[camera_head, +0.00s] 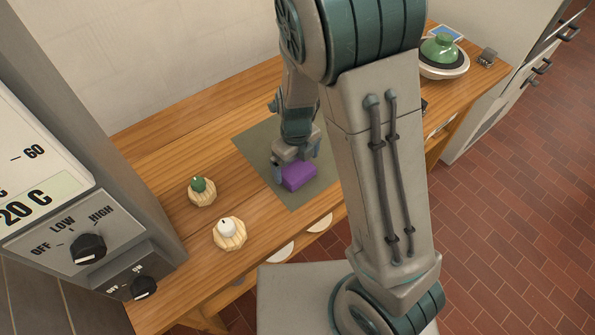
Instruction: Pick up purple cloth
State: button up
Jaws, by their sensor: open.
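The purple cloth (299,178) is a small folded block. It lies on a grey-green mat (262,148) on the wooden counter, in the middle of the head view. My gripper (296,167) is open and points down right over the cloth, with fingers close to its sides. Whether the fingers touch the cloth cannot be told. My arm hides the right part of the mat.
A green lidded dish (441,50) stands at the back right. A grey control panel (80,235) rises at the left.

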jog(key=shift+f, duration=1.4)
jog(key=c, duration=0.9)
jog(key=shift+r, duration=0.4)
jog(key=r, duration=0.4)
jog(key=shift+s+d, duration=0.2)
jog(key=s+d+r+p, duration=0.1)
jog(key=s+d+r, duration=0.5)
jog(key=d, duration=0.3)
jog(key=shift+s, duration=0.25)
jog(key=shift+r, duration=0.1)
